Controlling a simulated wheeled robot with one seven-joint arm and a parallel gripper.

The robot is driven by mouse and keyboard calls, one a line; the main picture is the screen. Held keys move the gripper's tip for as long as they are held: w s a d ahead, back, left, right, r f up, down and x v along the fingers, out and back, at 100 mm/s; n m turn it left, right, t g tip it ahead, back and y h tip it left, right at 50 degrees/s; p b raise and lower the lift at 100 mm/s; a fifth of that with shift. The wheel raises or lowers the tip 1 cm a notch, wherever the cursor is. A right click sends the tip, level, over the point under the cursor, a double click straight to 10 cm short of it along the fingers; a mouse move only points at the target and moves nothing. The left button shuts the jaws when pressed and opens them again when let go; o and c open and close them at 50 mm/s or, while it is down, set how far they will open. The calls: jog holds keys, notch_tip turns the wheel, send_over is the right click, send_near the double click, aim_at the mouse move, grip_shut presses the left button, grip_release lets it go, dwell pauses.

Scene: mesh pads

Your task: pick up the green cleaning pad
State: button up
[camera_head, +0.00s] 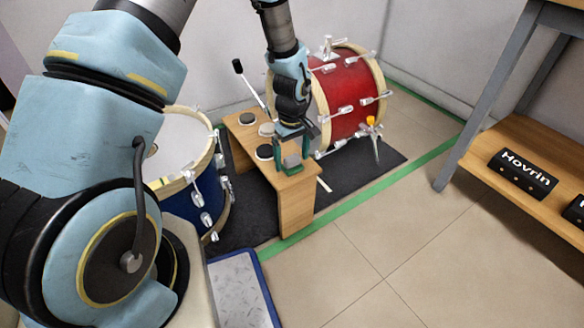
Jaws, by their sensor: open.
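A small grey-green block (291,162), which looks like the green cleaning pad, lies on the right front part of a low wooden bench (298,200). My gripper (292,160) reaches down from above. Its teal fingers are open and stand on either side of the block. I cannot tell whether they touch it. The gripper body hides part of the bench top behind it.
A red drum (345,100) stands behind, a blue drum (190,205) to the left. A wooden shelf (480,165) is at right. The floor (385,250) in front is clear.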

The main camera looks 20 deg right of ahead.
aim_at(292, 157)
jog(key=shift+f, duration=0.15)
jog(key=shift+c, duration=0.2)
jog(key=c, duration=1.4)
notch_tip(292, 157, up, 10)
jog(key=p, duration=0.3)
